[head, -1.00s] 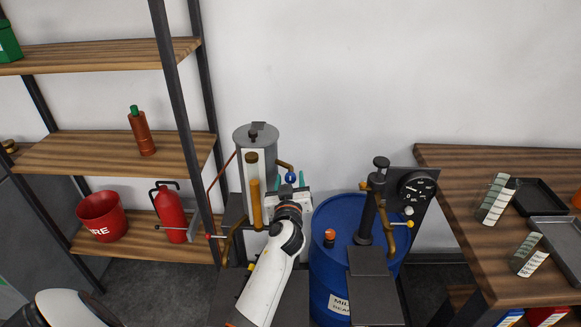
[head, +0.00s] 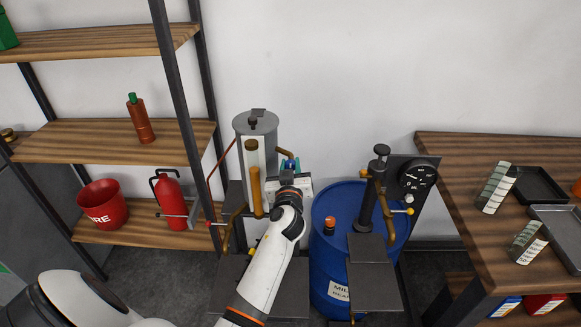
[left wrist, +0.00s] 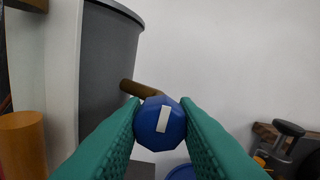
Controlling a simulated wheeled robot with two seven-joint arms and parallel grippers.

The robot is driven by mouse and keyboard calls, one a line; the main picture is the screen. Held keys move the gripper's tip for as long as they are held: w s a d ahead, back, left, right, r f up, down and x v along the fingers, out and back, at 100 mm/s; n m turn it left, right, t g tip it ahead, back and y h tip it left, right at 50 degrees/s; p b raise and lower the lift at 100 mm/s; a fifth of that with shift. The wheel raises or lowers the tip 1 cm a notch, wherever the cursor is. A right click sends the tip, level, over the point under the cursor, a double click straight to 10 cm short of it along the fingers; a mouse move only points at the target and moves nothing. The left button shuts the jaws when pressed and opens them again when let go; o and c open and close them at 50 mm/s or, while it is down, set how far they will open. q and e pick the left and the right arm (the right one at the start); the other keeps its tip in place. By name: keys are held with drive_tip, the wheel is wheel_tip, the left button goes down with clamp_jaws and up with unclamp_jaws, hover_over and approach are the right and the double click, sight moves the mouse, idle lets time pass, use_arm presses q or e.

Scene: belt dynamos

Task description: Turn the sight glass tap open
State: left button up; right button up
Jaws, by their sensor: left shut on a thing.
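The sight glass tap is a blue faceted knob (left wrist: 160,124) with a white bar mark, nearly upright and slightly tilted. It sits at the end of a brass pipe (left wrist: 140,90) from the grey cylindrical tank (head: 258,125). My left gripper (head: 290,165) is shut on the knob. In the left wrist view its teal fingers press the knob from both sides. In the head view the fingers and wrist largely hide the knob. An amber upright tube (head: 256,192) stands in front of the tank, left of my gripper. My right gripper is not in view.
A blue drum (head: 330,262) with a black hand pump (head: 370,200) and a round dial (head: 417,178) stands to the right. A shelf with a red extinguisher (head: 171,200) is at left. A wooden table (head: 455,160) with trays is at right.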

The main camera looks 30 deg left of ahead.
use_arm(q)
drive_tip(key=m+b, duration=0.1)
drive_tip(key=m, duration=0.7)
drive_tip(key=shift+r, duration=0.1)
drive_tip(key=m, duration=0.4)
drive_tip(key=shift+a+m, duration=0.1)
drive_tip(key=shift+m, duration=0.2)
drive_tip(key=m+p, duration=0.1)
drive_tip(key=m, duration=0.3)
drive_tip(key=shift+m, duration=0.4)
drive_tip(key=shift+m+p, duration=0.3)
drive_tip(key=o, duration=0.9)
drive_tip(key=shift+o, duration=0.4)
